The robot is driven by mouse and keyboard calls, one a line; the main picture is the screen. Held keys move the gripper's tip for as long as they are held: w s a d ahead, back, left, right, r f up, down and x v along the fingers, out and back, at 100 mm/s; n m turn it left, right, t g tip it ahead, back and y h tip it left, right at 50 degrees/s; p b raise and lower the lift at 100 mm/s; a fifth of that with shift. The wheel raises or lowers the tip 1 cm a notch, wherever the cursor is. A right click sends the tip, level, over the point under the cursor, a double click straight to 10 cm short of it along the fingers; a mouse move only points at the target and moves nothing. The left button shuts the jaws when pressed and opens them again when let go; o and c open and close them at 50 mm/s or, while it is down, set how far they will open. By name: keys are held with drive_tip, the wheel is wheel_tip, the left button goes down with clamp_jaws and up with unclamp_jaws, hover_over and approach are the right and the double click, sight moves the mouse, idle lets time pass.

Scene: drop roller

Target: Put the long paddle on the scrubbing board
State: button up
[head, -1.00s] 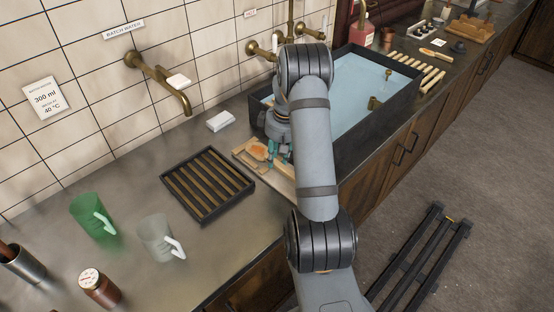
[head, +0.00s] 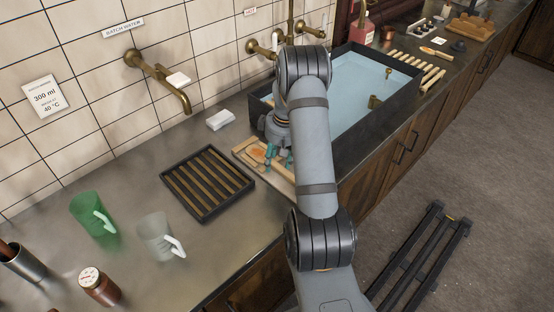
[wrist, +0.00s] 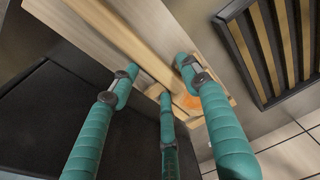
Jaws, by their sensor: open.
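The pale wooden scrubbing board (head: 241,151) lies on the counter between the slatted rack and the sink. In the wrist view the board (wrist: 160,28) runs diagonally across the top. The long paddle (wrist: 132,42), a pale wooden strip, appears to lie lengthwise on it. An orange patch (wrist: 188,101) shows near the strip's lower end; I cannot tell which piece it belongs to. My gripper (wrist: 155,82), with three teal fingers, is open around the strip's lower end. In the head view my gripper (head: 273,153) is low over the board, and my arm hides much of it.
A dark slatted rack (head: 207,183) lies left of the board. A water-filled sink (head: 355,85) stands behind it to the right. A green jug (head: 88,212), a clear jug (head: 155,236) and a brown jar (head: 98,286) stand at left. Several wooden sticks (head: 430,78) lie beyond the sink.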

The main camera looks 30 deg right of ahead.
sight(281, 165)
wheel_tip(281, 165, up, 12)
drive_tip(key=s, duration=0.1)
drive_tip(key=shift+s+d+b, duration=0.3)
drive_tip(key=shift+s, duration=0.05)
idle(0.4)
